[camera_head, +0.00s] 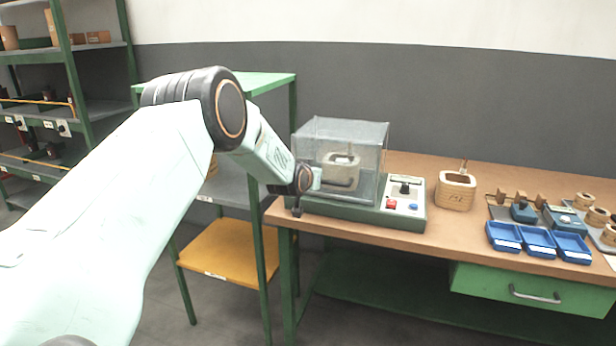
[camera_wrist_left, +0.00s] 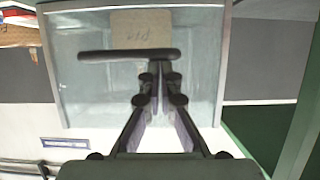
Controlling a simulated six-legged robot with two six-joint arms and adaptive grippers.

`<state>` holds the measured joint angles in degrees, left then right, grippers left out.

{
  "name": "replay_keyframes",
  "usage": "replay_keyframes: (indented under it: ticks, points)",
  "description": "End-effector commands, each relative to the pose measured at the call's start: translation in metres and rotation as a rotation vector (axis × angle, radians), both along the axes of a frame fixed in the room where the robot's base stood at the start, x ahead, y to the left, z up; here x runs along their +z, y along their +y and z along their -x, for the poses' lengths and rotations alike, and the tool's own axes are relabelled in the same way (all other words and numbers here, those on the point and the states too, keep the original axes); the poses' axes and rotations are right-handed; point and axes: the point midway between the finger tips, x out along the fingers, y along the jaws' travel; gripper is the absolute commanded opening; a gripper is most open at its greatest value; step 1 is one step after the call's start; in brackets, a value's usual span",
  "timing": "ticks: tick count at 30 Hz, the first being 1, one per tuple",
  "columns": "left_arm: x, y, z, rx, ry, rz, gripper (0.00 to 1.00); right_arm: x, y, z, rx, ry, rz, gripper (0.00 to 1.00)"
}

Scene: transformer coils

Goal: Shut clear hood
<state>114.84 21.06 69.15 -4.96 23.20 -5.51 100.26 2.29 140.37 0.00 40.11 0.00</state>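The clear hood (camera_head: 372,150) is a see-through box on the green base of a tester (camera_head: 405,208) on the bench. It stands over a beige coil (camera_head: 340,172) and looks lowered; I cannot tell whether its edge fully meets the base. The left wrist view shows the hood's clear panel (camera_wrist_left: 90,85), a dark handle bar (camera_wrist_left: 110,55) and the coil's marked face (camera_wrist_left: 140,30) behind. My left gripper (camera_wrist_left: 160,70) has its fingertips close together at the handle bar, not around it; contact is unclear. In the head view the left gripper (camera_head: 314,179) is at the hood's front left. My right gripper is out of view.
Another coil (camera_head: 456,190), blue trays (camera_head: 536,241) and small parts are further right on the wooden bench (camera_head: 420,165). A green-framed shelf (camera_head: 262,225) stands left of the bench.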

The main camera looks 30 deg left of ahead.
Motion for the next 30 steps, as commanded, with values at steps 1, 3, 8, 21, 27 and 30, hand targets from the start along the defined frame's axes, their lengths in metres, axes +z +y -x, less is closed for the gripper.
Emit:
replay_keyframes:
  ticks: [1,3,8,21,27,30]
  points:
    - [0.008,-0.002,0.001,-0.002,0.008,0.002,0.0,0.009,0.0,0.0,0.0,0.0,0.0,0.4]
    - [0.023,-0.002,-0.001,-0.002,-0.004,-0.001,0.0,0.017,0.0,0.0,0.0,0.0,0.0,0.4]
    - [0.036,-0.004,0.005,-0.001,-0.016,0.0,0.0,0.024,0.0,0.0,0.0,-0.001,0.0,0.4]
    - [0.03,-0.017,0.062,-0.001,-0.021,-0.002,0.0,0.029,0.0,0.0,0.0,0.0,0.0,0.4]
    - [0.027,-0.022,0.083,-0.001,-0.023,-0.003,0.0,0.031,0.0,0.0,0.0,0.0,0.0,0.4]
    - [0.027,-0.023,0.089,-0.001,-0.025,-0.004,0.0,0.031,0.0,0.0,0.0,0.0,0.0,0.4]
